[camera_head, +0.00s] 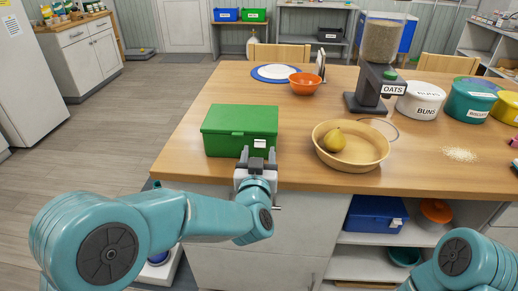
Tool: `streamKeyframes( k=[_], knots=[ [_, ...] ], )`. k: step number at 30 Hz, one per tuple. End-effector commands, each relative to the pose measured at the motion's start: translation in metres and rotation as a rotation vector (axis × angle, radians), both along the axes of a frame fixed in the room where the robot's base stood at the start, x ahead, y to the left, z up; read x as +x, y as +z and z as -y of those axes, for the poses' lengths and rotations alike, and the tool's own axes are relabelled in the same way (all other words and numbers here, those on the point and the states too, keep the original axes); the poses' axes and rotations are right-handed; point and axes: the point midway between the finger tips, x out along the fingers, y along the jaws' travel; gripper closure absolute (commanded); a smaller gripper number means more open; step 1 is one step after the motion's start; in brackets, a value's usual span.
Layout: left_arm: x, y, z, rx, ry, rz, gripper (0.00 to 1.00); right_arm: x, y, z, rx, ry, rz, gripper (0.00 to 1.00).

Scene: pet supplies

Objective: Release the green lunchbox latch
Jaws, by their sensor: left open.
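The green lunchbox (238,126) sits on the wooden table near its front edge, with its lid down. A small pale latch or tag (260,143) shows on its front face, right of centre. My left gripper (258,157) is open just in front of the box, with its fingers pointing at the front face close to the latch. I cannot tell whether a finger touches it. My right arm shows only as a teal link at the bottom right, and its gripper is out of view.
A wooden bowl (363,164) with a pear (335,140) stands right of the lunchbox. An oats dispenser (377,75), an orange bowl (304,84) and several tubs stand farther back. The table (210,177) is bare left of the lunchbox. A blue box (372,216) sits on the shelf below.

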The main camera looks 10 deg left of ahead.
Motion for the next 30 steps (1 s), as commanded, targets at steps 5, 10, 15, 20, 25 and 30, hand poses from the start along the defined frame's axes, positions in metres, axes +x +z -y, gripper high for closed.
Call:
streamKeyframes(
  k=[5, 10, 15, 20, 25, 30],
  knots=[
    [0.015, 0.0, -0.001, 0.0, -0.001, 0.0, 0.43, 0.0, 0.003, 0.0, 0.0, 0.0, 0.0, 0.57],
    [0.018, 0.0, -0.001, 0.001, -0.001, 0.0, 0.43, 0.0, 0.002, 0.0, 0.0, 0.0, 0.0, 0.57],
    [0.017, 0.0, -0.001, 0.0, -0.001, 0.0, 0.56, 0.0, 0.002, 0.0, 0.0, 0.0, 0.0, 0.57],
    [0.017, 0.0, -0.001, 0.0, -0.001, 0.0, 0.99, 0.0, 0.002, 0.0, 0.0, 0.0, 0.0, 0.57],
    [0.017, -0.004, -0.001, 0.0, -0.001, 0.012, 0.99, 0.0, -0.006, 0.0, 0.0, 0.0, 0.0, 0.57],
    [0.016, -0.016, -0.001, 0.002, -0.002, 0.081, 0.99, 0.0, -0.044, 0.0, 0.0, 0.0, 0.0, 0.57]
  ],
)
